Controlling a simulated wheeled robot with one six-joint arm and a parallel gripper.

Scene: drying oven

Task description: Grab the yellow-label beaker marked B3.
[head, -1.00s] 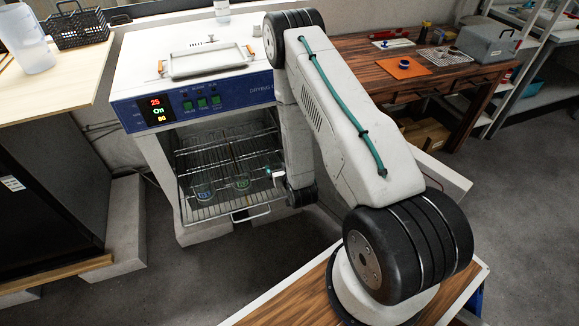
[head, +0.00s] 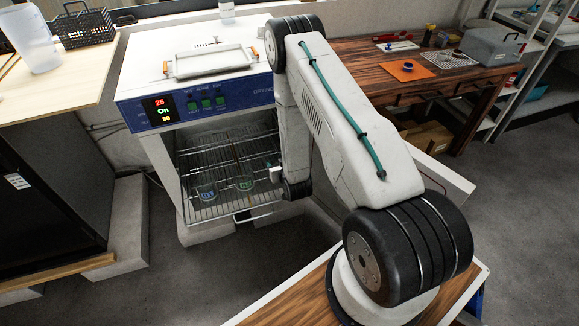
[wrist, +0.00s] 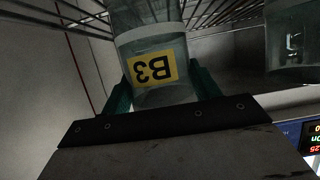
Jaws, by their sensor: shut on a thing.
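In the wrist view, the beaker marked B3 (wrist: 165,48) is clear glass with a yellow label that appears upside down. It sits between the green fingers of my gripper (wrist: 160,88), which is shut on it. Wire rack bars show above and behind it. In the head view my arm hides the B3 beaker and the fingertips; only a small pale part of my gripper shows at the oven's right side. A blue-label beaker (head: 206,193) and a green-label beaker (head: 244,183) stand on the oven's lower rack.
The drying oven (head: 138,88) is open at the front, with wire racks (head: 212,207) inside. Another glass vessel (wrist: 289,40) is close to the right of B3 in the wrist view. A metal tray (head: 208,63) lies on the oven top. A wooden bench (head: 350,60) stands to the right.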

